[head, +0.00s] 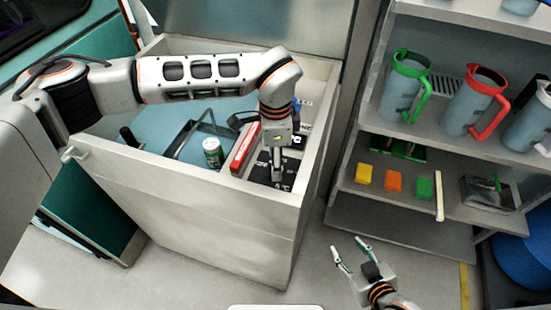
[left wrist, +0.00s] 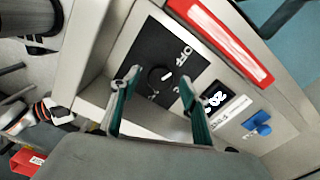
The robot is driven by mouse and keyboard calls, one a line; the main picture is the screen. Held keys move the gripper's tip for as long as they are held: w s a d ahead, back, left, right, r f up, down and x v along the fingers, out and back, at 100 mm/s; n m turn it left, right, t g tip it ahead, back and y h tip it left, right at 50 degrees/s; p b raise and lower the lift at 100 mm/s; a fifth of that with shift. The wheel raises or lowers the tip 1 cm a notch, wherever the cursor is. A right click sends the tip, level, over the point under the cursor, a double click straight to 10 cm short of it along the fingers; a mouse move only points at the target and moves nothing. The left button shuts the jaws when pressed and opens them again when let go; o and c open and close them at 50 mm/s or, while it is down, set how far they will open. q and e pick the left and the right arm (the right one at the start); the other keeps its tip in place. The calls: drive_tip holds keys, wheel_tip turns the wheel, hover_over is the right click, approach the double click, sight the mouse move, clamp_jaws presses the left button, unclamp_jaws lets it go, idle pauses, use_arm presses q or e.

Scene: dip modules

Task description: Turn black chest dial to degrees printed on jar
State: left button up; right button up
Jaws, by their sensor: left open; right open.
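The black dial (left wrist: 160,76) sits on a black plate marked "OFF", with a white pointer line on it. My left gripper (left wrist: 158,80) is open, its two green fingers on either side of the dial in the left wrist view; I cannot tell whether they touch it. In the head view the left gripper (head: 277,172) points down at the chest's panel and hides the dial. The jar (head: 212,153), green and white, stands inside the chest (head: 200,215); its print is too small to read. My right gripper (head: 348,245) is open and empty above the floor.
A lit display (left wrist: 214,99) and a blue knob (left wrist: 258,123) are beside the dial plate. A red bar (head: 245,147) lies along the panel. Shelves at right hold jugs (head: 405,85) and coloured blocks (head: 394,183). The floor before the chest is clear.

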use_arm(q)
drive_tip(key=shift+f, duration=0.35)
drive_tip(key=c, duration=1.1)
